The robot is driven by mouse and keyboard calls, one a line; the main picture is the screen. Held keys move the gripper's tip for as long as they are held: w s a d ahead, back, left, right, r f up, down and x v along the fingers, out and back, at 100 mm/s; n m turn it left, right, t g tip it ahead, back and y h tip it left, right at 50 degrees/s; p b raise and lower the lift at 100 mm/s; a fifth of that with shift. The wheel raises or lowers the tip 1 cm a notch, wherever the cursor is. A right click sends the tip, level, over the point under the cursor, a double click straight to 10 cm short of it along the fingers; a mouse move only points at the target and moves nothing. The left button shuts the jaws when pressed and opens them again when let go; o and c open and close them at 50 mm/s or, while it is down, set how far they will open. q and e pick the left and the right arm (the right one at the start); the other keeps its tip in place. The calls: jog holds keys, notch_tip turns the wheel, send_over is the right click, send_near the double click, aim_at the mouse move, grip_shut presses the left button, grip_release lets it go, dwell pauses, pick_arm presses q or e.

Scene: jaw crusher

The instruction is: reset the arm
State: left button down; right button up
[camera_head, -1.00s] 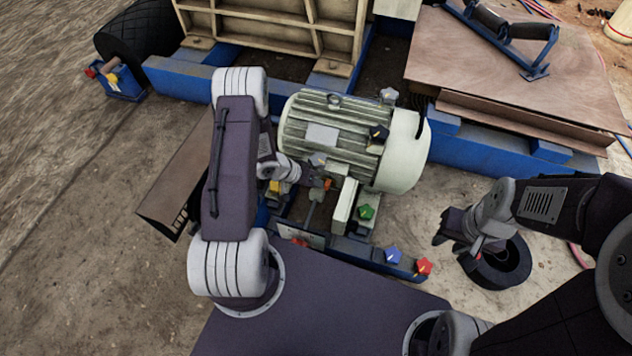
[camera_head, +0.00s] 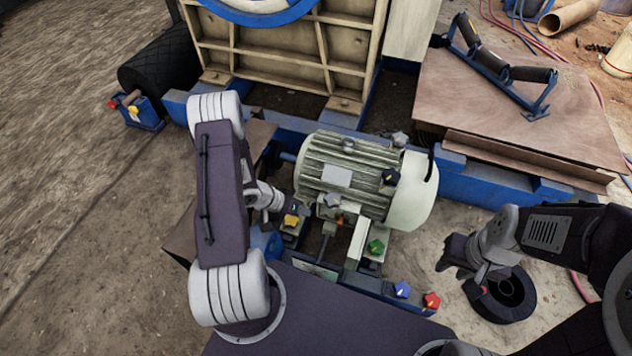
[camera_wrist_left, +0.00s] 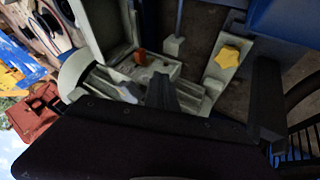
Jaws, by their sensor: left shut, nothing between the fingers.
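My left arm comes in from the left in the head view. Its gripper (camera_head: 272,200) is left of the grey-green motor (camera_head: 365,180), near the yellow star knob (camera_head: 292,221). The fingertips are hard to make out there; the gripper is shut and empty. In the left wrist view, dark gripper parts stand in front of the motor base, with the yellow star knob (camera_wrist_left: 234,57) to the right. My right gripper (camera_head: 455,258) hangs over the left side of a black ring-shaped part (camera_head: 503,298); its finger opening is unclear.
Open dirt ground lies at left.

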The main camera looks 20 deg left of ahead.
pick_arm(q)
jog(key=w+d+r+m+t+y, duration=0.1)
jog(key=w+d+r, duration=0.15)
jog(key=r, duration=0.45)
jog(key=w+d+r+t+y, duration=0.1)
jog(key=w+r, duration=0.3)
jog(key=r, duration=0.3)
jog(key=w+d+r+m+t+y, duration=0.1)
jog(key=w+d+r, duration=0.15)
jog(key=r, duration=0.45)
jog(key=s+r+n+g+y+p, duration=0.2)
jog(key=s+g, duration=0.5)
jog(key=s, duration=1.3)
notch_tip(320, 180, up, 33)
jog(key=p, duration=3.3)
jog(key=shift+a+f+n+p, duration=0.15)
jog(key=shift+a+n+p, duration=0.25)
